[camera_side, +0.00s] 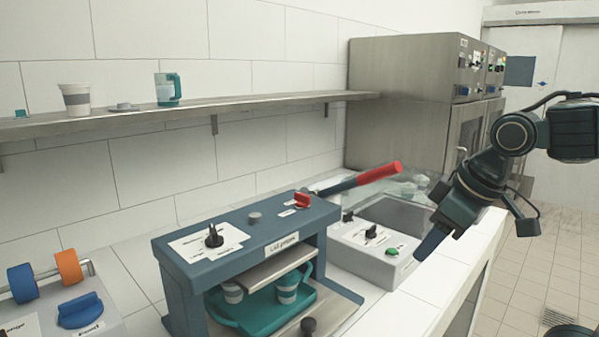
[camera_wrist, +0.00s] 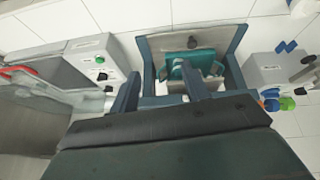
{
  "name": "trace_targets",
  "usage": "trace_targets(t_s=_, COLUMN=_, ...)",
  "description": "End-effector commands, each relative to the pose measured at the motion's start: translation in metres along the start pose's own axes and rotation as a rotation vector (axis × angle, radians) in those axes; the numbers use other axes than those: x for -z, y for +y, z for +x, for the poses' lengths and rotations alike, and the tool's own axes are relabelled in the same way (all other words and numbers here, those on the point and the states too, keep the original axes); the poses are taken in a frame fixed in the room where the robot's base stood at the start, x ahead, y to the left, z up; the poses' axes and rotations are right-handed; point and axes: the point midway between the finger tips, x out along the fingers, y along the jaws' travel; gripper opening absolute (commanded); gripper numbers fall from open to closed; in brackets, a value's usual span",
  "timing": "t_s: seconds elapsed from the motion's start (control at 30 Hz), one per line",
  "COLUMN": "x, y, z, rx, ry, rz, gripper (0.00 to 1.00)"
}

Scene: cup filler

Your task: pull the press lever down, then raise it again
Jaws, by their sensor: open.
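The press lever (camera_side: 378,174) has a red grip on a dark shaft. It sticks out from the back right of the blue-grey lid press (camera_side: 172,248), sloping slightly up to the right in the side view. My gripper (camera_side: 432,243) is at the right, lower than the grip and apart from it, with its fingers pointing down and left. In the wrist view my gripper (camera_wrist: 158,82) is open and empty, its two fingers spread in front of the press (camera_wrist: 147,55).
A teal tray (camera_side: 222,315) with cups is inside the press. A grey control box (camera_side: 365,255) with a green button stands right of it, near a glass cover. A dispenser with blue and orange knobs (camera_side: 68,266) is at left. A shelf (camera_side: 200,110) runs along the wall.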

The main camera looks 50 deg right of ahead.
Motion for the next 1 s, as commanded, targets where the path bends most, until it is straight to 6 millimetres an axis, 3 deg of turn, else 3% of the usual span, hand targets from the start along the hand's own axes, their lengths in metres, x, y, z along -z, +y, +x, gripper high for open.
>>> trace_targets(t_s=0.47, x=0.057, y=0.020, z=-0.043, rx=0.016, ry=0.016, rz=0.041, gripper=0.47)
trace_targets(t_s=0.8, x=0.127, y=0.078, z=-0.068, rx=-0.020, ry=-0.009, rz=-0.006, gripper=0.47)
trace_targets(t_s=1.0, x=0.157, y=0.120, z=-0.076, rx=-0.047, ry=-0.031, rz=-0.039, gripper=0.47)
